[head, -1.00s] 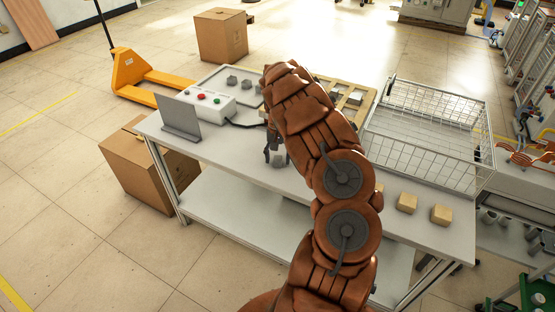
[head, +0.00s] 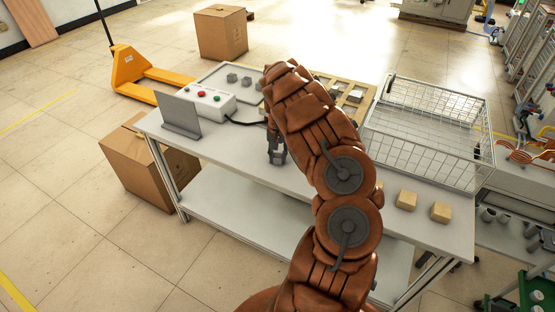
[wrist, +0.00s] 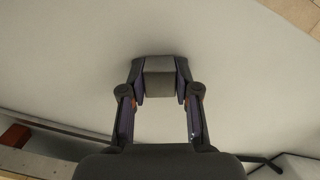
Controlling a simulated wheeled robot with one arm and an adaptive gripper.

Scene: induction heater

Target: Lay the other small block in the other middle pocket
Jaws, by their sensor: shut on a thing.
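My gripper (head: 277,157) is low over the front part of the table, left of my arm. In the wrist view my gripper (wrist: 160,82) is shut on a small grey block (wrist: 159,77), with a finger on each side of it. Whether the block touches the table cannot be told. The wooden pocket tray (head: 371,97) stands behind my arm and is partly covered by it. Grey blocks (head: 355,96) show in its visible part. The middle pockets cannot be made out clearly.
A grey tray with several grey blocks (head: 232,77) lies at the back left. A button box (head: 208,99) and an upright grey plate (head: 180,116) stand at the left. A wire basket (head: 428,135) and tan blocks (head: 406,201) are on the right. The table's front left is clear.

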